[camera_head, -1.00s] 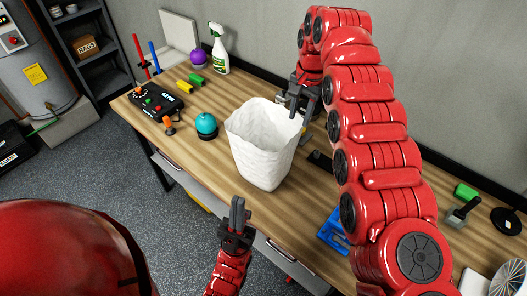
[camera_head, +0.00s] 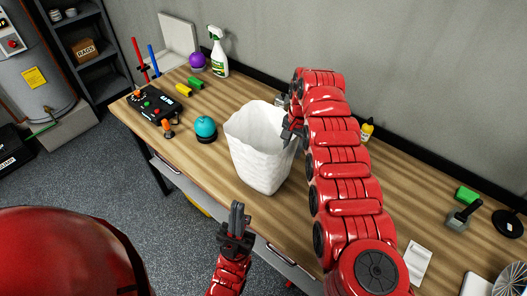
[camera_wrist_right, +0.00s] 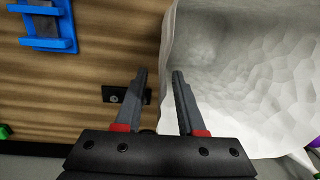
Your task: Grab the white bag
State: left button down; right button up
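The white bag (camera_head: 262,160) stands upright and open-topped on the workbench (camera_head: 215,165), and it fills the right of the right wrist view (camera_wrist_right: 245,75). My right gripper (camera_head: 289,130) is at the bag's right rim, partly hidden by my arm in the head view. In the right wrist view its two fingers (camera_wrist_right: 158,72) are apart, with the bag's wall edge showing between their tips; contact is unclear. My left gripper (camera_head: 238,213) points up in front of the bench, below the bag and apart from it. Its fingers overlap, so their opening is unclear.
A teal ball-topped object (camera_head: 206,127), a black control box (camera_head: 153,103) and a spray bottle (camera_head: 218,52) stand left of the bag. A blue holder (camera_wrist_right: 48,25) lies beside it in the right wrist view. The wall closes off the back.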

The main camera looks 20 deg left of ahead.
jog(key=shift+f, duration=0.55)
grip_shut()
dwell(1.0)
